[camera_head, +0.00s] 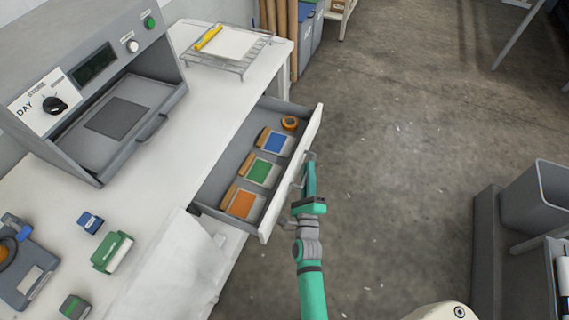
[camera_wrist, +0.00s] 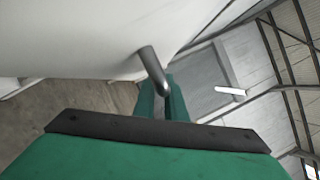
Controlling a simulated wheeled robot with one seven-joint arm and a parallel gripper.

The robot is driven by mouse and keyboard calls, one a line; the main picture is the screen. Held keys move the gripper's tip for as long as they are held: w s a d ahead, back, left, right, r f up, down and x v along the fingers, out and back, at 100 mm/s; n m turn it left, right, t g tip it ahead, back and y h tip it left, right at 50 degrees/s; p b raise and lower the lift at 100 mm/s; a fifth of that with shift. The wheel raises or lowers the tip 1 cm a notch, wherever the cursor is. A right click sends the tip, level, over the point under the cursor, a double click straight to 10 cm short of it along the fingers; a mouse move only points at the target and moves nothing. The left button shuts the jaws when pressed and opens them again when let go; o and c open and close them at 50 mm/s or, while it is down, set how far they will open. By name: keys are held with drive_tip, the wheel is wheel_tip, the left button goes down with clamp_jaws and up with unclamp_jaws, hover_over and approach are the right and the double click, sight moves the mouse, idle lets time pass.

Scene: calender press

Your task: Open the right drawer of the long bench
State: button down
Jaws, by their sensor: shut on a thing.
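The right drawer (camera_head: 312,135) of the long bench (camera_head: 215,100) stands pulled out in the head view. Inside it lie several flat items with blue, green and orange faces, and an orange tape roll (camera_head: 290,123). My gripper (camera_head: 309,165) is at the outside of the drawer front, by its handle. In the wrist view the metal handle (camera_wrist: 150,66) runs from the white drawer front (camera_wrist: 90,35) down between the green fingers (camera_wrist: 163,100). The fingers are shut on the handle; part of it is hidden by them.
A grey machine (camera_head: 95,85) with a dial stands on the bench, and a wire rack (camera_head: 225,50) is at its far end. A grey bin (camera_head: 540,195) stands at the right. The concrete floor (camera_head: 400,140) between them is clear.

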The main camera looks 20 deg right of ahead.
drive_tip(key=s+d, duration=0.5)
drive_tip(key=shift+s+r, duration=0.15)
drive_tip(key=c, duration=1.8)
unclamp_jaws()
drive_tip(key=v, duration=1.1)
